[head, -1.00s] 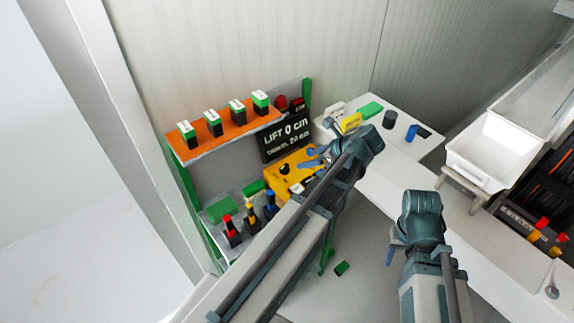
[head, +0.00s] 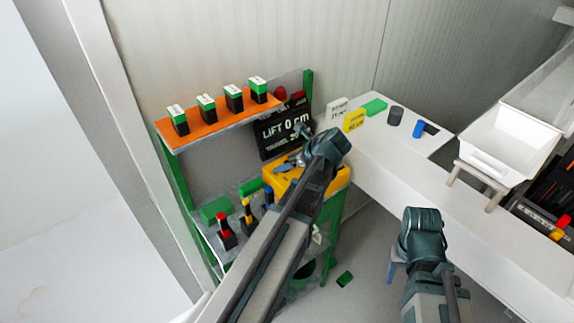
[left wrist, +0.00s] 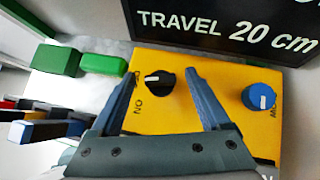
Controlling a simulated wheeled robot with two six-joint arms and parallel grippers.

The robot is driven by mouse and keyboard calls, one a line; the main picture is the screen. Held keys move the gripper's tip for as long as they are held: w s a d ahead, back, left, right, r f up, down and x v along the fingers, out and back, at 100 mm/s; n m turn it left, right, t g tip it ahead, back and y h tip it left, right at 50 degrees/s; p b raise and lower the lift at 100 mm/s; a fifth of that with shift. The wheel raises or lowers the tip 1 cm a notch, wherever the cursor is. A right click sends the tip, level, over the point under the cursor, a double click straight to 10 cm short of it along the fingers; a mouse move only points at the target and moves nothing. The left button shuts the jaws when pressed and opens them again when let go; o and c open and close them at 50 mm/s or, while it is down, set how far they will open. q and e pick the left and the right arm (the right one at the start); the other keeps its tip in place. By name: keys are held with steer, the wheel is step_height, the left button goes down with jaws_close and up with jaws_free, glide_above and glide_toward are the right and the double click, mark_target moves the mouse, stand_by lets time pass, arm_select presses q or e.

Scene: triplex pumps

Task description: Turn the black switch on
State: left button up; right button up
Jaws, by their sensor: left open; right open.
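The black switch (left wrist: 158,84) is a round knob with a white mark on the yellow box (left wrist: 222,75), seen in the left wrist view. Its mark points left, toward a label partly hidden by a finger; "ON" is printed below left of it. My left gripper (left wrist: 161,75) is open, with one finger on each side of the knob; contact cannot be told. In the head view my left gripper (head: 290,162) is over the yellow box (head: 335,183), and the knob is too small to make out. My right gripper (head: 392,272) is open and empty, low at the right.
A blue knob (left wrist: 259,97) sits right of the black one. A black sign (head: 268,137) stands behind the box. Green blocks (left wrist: 56,59) lie left of it. An orange shelf (head: 215,128) carries several green-and-black blocks. A white counter (head: 385,172) and white bin (head: 505,150) are at right.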

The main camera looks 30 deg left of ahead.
arm_select(q)
jaws_close()
stand_by(0.4)
steer(key=n+g, duration=0.2)
steer(key=n, duration=0.1)
steer(key=shift+w+n+g, duration=0.3)
steer(key=shift+w+g, duration=0.1)
steer(key=n+g+h, duration=0.1)
steer(key=n, duration=0.1)
steer(key=n+g, duration=0.2)
steer(key=n, duration=0.1)
steer(key=shift+a+h, duration=0.15)
steer(key=shift+h, duration=0.25)
steer(key=shift+g, duration=0.4)
